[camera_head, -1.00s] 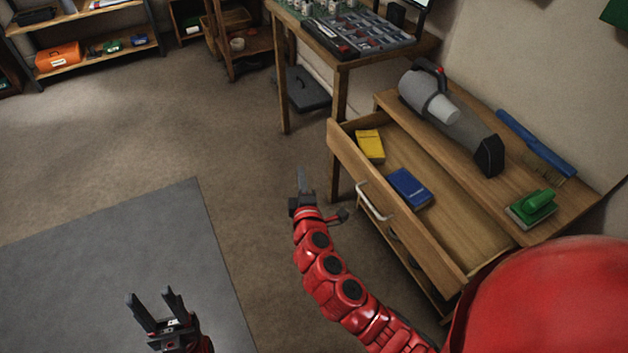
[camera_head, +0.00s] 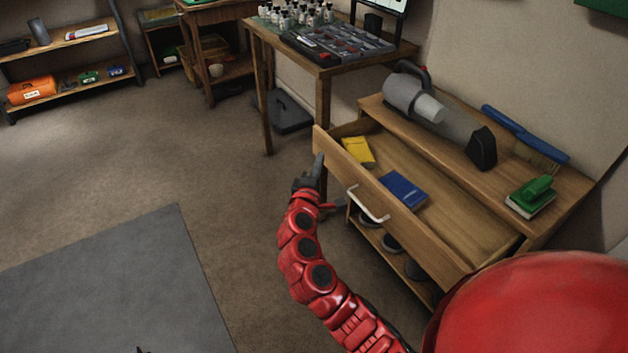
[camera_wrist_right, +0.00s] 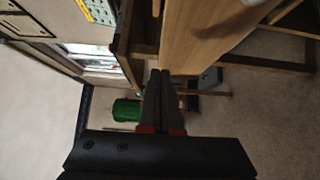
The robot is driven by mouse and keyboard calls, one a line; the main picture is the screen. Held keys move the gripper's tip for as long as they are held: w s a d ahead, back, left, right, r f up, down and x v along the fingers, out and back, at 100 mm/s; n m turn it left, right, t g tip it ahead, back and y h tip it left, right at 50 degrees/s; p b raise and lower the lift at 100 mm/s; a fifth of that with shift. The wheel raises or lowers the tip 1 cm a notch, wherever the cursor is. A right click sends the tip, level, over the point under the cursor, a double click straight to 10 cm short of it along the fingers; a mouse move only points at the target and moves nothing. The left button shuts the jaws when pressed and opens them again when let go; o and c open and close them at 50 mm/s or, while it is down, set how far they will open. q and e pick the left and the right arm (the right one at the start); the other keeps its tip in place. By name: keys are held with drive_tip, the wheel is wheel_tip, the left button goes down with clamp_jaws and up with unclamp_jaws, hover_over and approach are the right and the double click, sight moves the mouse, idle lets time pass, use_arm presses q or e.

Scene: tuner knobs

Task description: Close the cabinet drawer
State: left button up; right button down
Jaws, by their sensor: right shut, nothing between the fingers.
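The wooden cabinet (camera_head: 470,130) stands at the right with its drawer (camera_head: 455,205) pulled well out. The drawer front (camera_head: 425,228) has a pale handle (camera_head: 368,205). A yellow book (camera_head: 358,152) and a blue book (camera_head: 403,189) lie inside. My right gripper (camera_head: 319,160) is shut and empty, outside the drawer front near its far left end. In the right wrist view its fingers (camera_wrist_right: 161,85) point toward the wooden panel (camera_wrist_right: 205,35); whether they touch it I cannot tell. Only a dark tip of my left gripper (camera_head: 140,349) shows at the bottom edge.
A table (camera_head: 300,50) with bottles and a tray stands behind. The floor left of the drawer is open, with a grey mat (camera_head: 110,285).

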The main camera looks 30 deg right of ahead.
sight(336, 148)
drive_tip(key=shift+w+d, duration=0.1)
drive_tip(key=shift+d, duration=1.85)
drive_tip(key=shift+d, duration=0.15)
drive_tip(key=d+p, duration=0.1)
drive_tip(key=d, duration=0.8)
drive_tip(key=w+d+p, duration=0.1)
drive_tip(key=d, duration=0.4)
drive_tip(key=shift+d+p, duration=0.2)
drive_tip(key=shift+p, duration=0.15)
drive_tip(key=shift+a, duration=0.1)
